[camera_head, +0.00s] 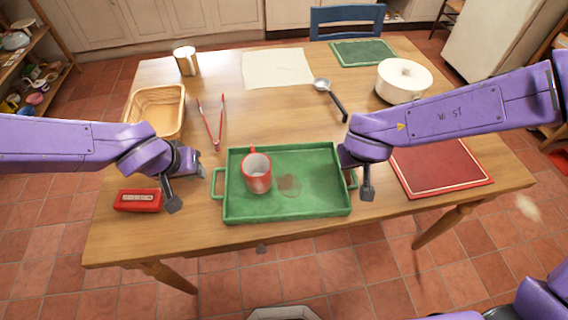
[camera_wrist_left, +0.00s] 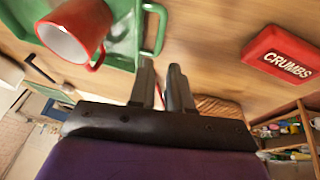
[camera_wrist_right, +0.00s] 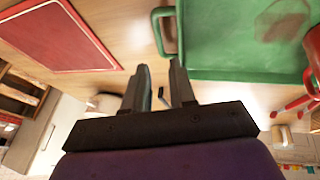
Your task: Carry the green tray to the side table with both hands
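The green tray (camera_head: 320,205) lies flat near the front edge of the wooden table, with a loop handle at each short end. A red mug (camera_head: 257,178) stands on its left half, beside a reddish-brown stain (camera_head: 289,185). My left gripper (camera_head: 184,184) is open and empty, left of the left handle (camera_wrist_left: 160,32) and apart from it. My right gripper (camera_head: 359,178) is open and empty, close to the right handle (camera_wrist_right: 160,30); the handle lies beyond its fingertips, not between them. I cannot make out a side table in these views.
A red crumbs box (camera_head: 139,200) sits near my left gripper, and a red mat (camera_head: 440,170) lies under my right arm. Tongs (camera_head: 212,125), a basket (camera_head: 156,108), a ladle (camera_head: 330,96), a white pot (camera_head: 403,80) and a can (camera_head: 186,61) stand farther back.

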